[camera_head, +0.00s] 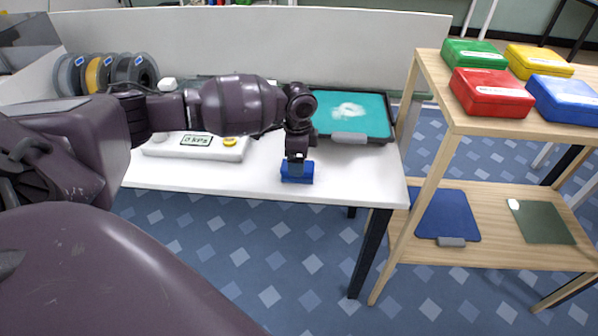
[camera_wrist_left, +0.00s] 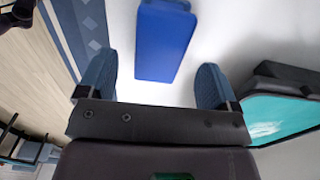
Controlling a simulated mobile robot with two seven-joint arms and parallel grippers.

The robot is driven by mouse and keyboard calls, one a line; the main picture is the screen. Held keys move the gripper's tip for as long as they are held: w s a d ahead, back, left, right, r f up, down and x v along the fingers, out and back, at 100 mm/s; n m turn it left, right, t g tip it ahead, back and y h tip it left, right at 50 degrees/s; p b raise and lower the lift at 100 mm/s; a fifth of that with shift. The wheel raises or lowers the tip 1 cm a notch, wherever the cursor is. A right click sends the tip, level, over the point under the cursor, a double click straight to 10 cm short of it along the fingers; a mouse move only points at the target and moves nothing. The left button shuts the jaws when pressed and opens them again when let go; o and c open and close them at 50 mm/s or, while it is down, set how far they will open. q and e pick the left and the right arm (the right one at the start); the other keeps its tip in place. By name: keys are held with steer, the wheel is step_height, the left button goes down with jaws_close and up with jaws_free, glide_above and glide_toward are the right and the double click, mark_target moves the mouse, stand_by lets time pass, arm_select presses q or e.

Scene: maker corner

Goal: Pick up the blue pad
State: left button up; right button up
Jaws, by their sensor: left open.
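The blue pad (camera_head: 297,174) is a small blue block lying on the white table near its front edge. In the left wrist view the blue pad (camera_wrist_left: 165,40) has a lighter blue strip at its top end. My left gripper (camera_head: 297,158) points down right over the pad and covers part of it in the head view. In the wrist view the fingers of my left gripper (camera_wrist_left: 155,72) are apart, one on each side of the pad, with white table showing in both gaps. The pad's height relative to the fingertips is unclear. My right gripper is not in view.
A teal tray (camera_head: 375,104) with a grey block (camera_head: 348,138) lies right of the pad. A white scale (camera_head: 176,149) stands left of it. Colored boxes sit on the wooden shelf (camera_head: 437,95), with a dark blue sheet (camera_head: 446,214) below. Several spools stand at the back left.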

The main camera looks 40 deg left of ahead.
arm_select(q)
step_height(320, 180, down, 5)
steer(key=shift+s+r+b, duration=0.1)
steer(key=shift+b, duration=0.55)
steer(key=shift+f, duration=0.2)
steer(key=shift+r, duration=0.1)
steer(key=c, duration=0.8)
steer(key=shift+c, duration=1)
steer(key=shift+r, duration=0.1)
